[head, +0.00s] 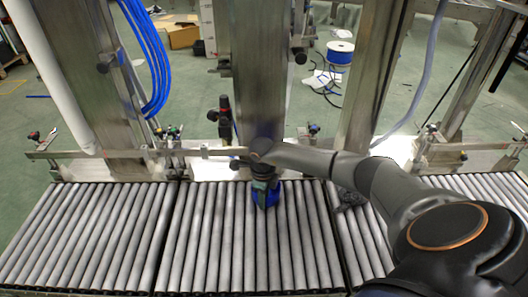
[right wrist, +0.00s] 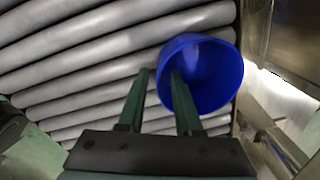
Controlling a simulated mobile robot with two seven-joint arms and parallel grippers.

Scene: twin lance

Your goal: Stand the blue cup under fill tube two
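The blue cup (head: 268,197) is at the far edge of the middle roller section in the head view, largely covered by my right gripper (head: 264,185). In the right wrist view the cup (right wrist: 209,76) shows its open mouth. My right gripper (right wrist: 160,74) straddles the cup's wall there: one finger reaches inside the mouth, the other is outside. The fingers stand apart, with a small gap between the outer finger and the wall. I cannot tell whether the cup rests on the rollers. My left gripper is not in view. No fill tube is clearly identifiable by number.
The roller conveyor (head: 90,235) runs across the front, its left part clear. A metal rail (head: 215,152) and steel posts (head: 258,70) stand behind it. A white pipe (head: 50,75) slants down at left. A dark crumpled object (head: 349,197) lies on the rollers right of the cup.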

